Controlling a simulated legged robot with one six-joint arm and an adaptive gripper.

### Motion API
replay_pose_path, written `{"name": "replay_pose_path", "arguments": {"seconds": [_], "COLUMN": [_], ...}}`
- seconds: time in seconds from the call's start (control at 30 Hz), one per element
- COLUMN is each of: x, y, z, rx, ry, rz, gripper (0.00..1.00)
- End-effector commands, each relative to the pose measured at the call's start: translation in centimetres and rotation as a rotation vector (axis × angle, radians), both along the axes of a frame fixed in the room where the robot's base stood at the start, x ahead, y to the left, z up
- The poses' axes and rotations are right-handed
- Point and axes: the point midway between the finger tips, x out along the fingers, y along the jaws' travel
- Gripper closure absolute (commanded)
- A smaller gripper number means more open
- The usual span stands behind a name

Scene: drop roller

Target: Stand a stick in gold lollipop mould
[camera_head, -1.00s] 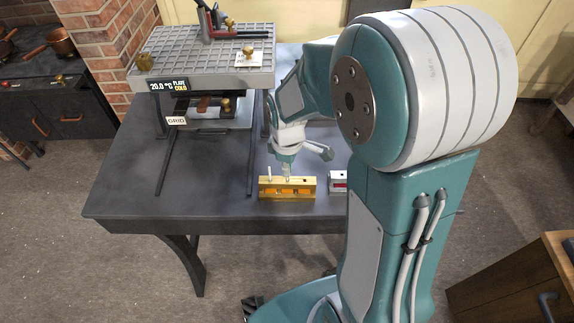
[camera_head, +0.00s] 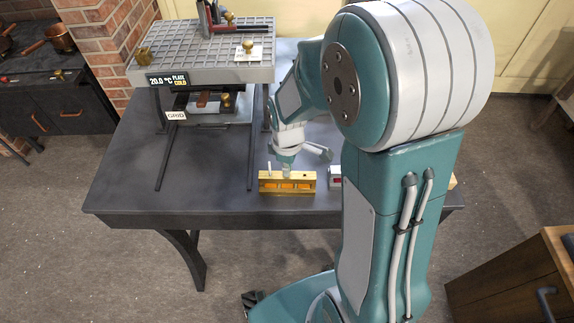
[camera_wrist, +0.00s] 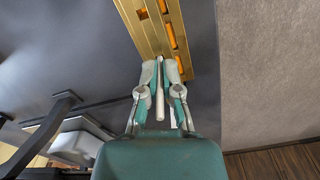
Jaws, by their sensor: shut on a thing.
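The gold lollipop mould (camera_head: 287,188) lies near the table's front edge, with orange filling showing in its front openings. It also shows in the wrist view (camera_wrist: 148,40). A pale stick (camera_head: 269,167) stands upright at the mould's left end. My gripper (camera_head: 287,174) is at the middle of the mould's top. In the wrist view my gripper (camera_wrist: 160,72) is shut on another pale stick (camera_wrist: 160,104), lying along the line of the fingers.
A pale block with a red front (camera_head: 336,178) lies right of the mould, partly hidden by my arm. A grid-topped cold plate (camera_head: 180,75) stands at the back left, with a rack under it. The dark table (camera_head: 130,185) is bare at the left front.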

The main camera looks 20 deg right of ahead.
Motion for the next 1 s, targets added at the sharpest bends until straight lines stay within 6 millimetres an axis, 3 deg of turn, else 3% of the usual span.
{"name": "replay_pose_path", "arguments": {"seconds": [0.4,0.5,0.8,0.87,1.0], "x": [-0.01,0.00,-0.01,-0.01,-0.01], "y": [0.00,0.00,0.00,0.00,0.00], "z": [-0.91,-0.88,-0.87,-0.87,-0.87], "rx": [0.000,0.000,0.000,0.000,0.000], "ry": [0.000,0.000,0.000,0.000,0.000], "rz": [0.000,0.000,0.000,0.000,0.000], "gripper": [1.00,0.54,0.51,0.29,0.29]}}
